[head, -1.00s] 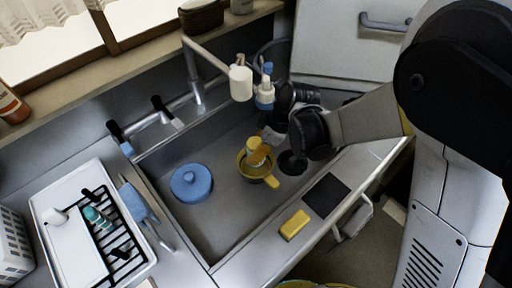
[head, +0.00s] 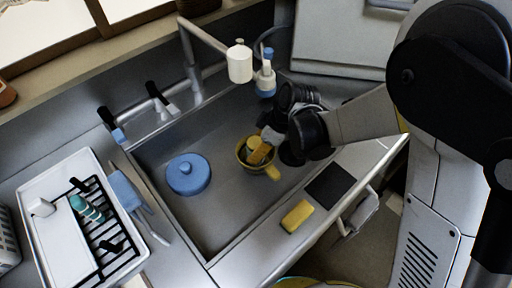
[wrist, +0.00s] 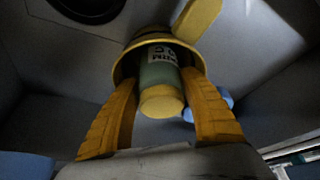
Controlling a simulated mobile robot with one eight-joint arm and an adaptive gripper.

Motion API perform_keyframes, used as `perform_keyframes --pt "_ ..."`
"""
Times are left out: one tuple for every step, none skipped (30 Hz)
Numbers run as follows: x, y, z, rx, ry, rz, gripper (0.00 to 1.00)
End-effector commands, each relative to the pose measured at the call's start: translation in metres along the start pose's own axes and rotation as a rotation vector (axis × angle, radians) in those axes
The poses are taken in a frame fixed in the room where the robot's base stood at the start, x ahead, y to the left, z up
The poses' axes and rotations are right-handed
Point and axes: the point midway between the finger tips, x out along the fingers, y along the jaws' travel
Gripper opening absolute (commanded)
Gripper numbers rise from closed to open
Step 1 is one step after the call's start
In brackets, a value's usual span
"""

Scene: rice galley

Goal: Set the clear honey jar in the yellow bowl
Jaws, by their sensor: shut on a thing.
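The yellow bowl (head: 272,174), with a stub handle, stands in the sink; its rim and handle also show in the wrist view (wrist: 198,18). The honey jar, with a pale greenish body and a yellow end (wrist: 161,101), is between my yellow fingers, with its far part inside the bowl's rim. In the head view the jar (head: 252,145) is partly hidden by a finger. My gripper (head: 259,152) is shut on the jar, its fingertips at the bowl's opening. I cannot tell whether the jar touches the bowl's floor.
A blue lidded pot (head: 188,175) sits left of the bowl in the sink. A tap (head: 190,62) and a white dispenser bottle (head: 265,77) are behind. A yellow sponge (head: 297,216) and a dark mat (head: 328,186) lie on the front edge. A white drying rack (head: 62,250) is left.

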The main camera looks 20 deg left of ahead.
Motion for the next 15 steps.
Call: perform_keyframes --pt "0.0009 0.0 0.0003 0.0 0.0 0.0 0.1" --pt "0.0013 0.0 0.0005 0.0 0.0 0.0 0.1" --pt "0.0019 0.0 0.0007 0.0 0.0 0.0 0.1" --pt "0.0024 0.0 0.0009 0.0 0.0 0.0 0.1" --pt "0.0028 0.0 0.0011 0.0 0.0 0.0 0.1" --pt "0.0034 0.0 0.0014 0.0 0.0 0.0 0.1" --pt "0.0038 0.0 0.0015 0.0 0.0 0.0 0.1" --pt "0.0042 0.0 0.0017 0.0 0.0 0.0 0.1" --pt "0.0048 0.0 0.0019 0.0 0.0 0.0 0.1" --pt "0.0052 0.0 0.0021 0.0 0.0 0.0 0.1" --pt "0.0056 0.0 0.0023 0.0 0.0 0.0 0.1" --pt "0.0062 0.0 0.0025 0.0 0.0 0.0 0.1" --pt "0.0067 0.0 0.0027 0.0 0.0 0.0 0.1" --pt "0.0071 0.0 0.0029 0.0 0.0 0.0 0.1" --pt "0.0076 0.0 0.0031 0.0 0.0 0.0 0.1"
